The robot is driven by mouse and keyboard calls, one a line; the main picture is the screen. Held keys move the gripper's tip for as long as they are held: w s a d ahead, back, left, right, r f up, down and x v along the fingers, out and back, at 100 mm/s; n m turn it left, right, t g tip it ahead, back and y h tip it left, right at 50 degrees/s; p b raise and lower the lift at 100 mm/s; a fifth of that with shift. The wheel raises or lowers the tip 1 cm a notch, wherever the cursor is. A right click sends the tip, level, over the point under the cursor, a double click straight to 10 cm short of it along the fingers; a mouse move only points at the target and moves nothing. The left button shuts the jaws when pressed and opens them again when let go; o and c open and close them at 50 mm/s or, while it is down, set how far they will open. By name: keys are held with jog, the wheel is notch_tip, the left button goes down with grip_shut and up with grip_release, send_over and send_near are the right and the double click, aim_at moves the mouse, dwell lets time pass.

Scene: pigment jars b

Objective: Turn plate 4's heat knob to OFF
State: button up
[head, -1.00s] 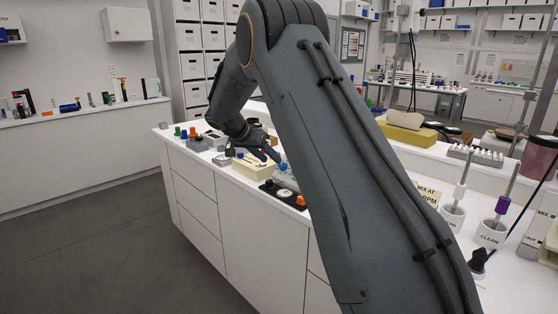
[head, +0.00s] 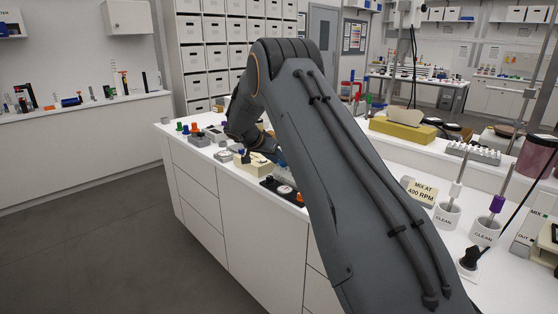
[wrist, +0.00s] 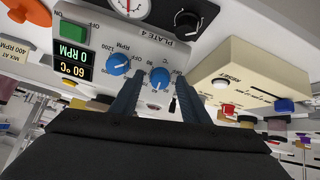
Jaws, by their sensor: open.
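Plate 4 (wrist: 140,45) is a light grey unit, seen upside down in the wrist view. Its display (wrist: 73,60) reads 0 RPM and 60 °C, with a green button beside it. The heat knob (wrist: 159,77), blue and marked °C, lies between my gripper's fingertips (wrist: 160,82) in the picture. The fingers are apart, one on each side of it; I cannot tell whether they touch it. The blue RPM knob (wrist: 118,63) is just left of the left finger. In the head view my arm hides most of the plate and the gripper.
A cream box (wrist: 255,75) with red, white and blue buttons stands close on the right in the wrist view. A black knob (wrist: 187,20) and a round dial (wrist: 130,5) are near the plate. In the head view, small jars and units line the counter (head: 235,185).

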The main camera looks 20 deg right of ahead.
grip_shut()
jog(key=c, duration=1.1)
grip_release()
